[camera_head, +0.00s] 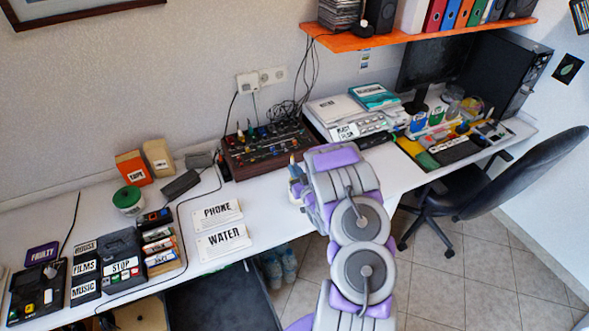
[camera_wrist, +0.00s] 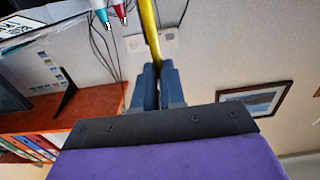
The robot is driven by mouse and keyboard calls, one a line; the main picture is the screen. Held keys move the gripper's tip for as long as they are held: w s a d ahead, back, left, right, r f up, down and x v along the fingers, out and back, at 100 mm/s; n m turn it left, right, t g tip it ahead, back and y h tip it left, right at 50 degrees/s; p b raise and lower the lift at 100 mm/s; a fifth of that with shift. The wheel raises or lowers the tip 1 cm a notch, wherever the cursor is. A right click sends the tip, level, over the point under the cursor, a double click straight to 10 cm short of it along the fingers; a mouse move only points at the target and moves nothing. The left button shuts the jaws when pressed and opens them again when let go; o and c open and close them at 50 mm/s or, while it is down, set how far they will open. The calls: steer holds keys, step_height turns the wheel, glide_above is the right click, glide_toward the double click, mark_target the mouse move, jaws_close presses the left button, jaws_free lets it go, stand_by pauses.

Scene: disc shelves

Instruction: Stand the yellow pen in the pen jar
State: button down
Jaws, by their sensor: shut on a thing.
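In the wrist view my gripper (camera_wrist: 158,70) is shut on the yellow pen (camera_wrist: 149,30), which runs from between its fingers up past the top edge. The pen's far end is outside that view. Red (camera_wrist: 119,10) and teal (camera_wrist: 101,12) pen tips show at the top, left of the yellow pen and apart from it.
The white desk (camera_head: 268,218) is clear between the PHONE sign (camera_head: 216,214) and my arm. A brown control panel (camera_head: 265,148) with cables stands behind. An orange shelf (camera_head: 440,36) overhangs the back right. A black chair (camera_head: 500,190) stands at the right.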

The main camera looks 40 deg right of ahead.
step_height(320, 180, down, 4)
steer(key=shift+d+f+b, duration=0.1)
steer(key=shift+f+b, duration=0.1)
steer(key=shift+b, duration=0.85)
steer(key=shift+d, duration=0.2)
steer(key=c, duration=1.4)
jaws_free()
steer(key=shift+d, duration=0.1)
steer(key=shift+o, duration=1.4)
steer(key=shift+a, duration=0.25)
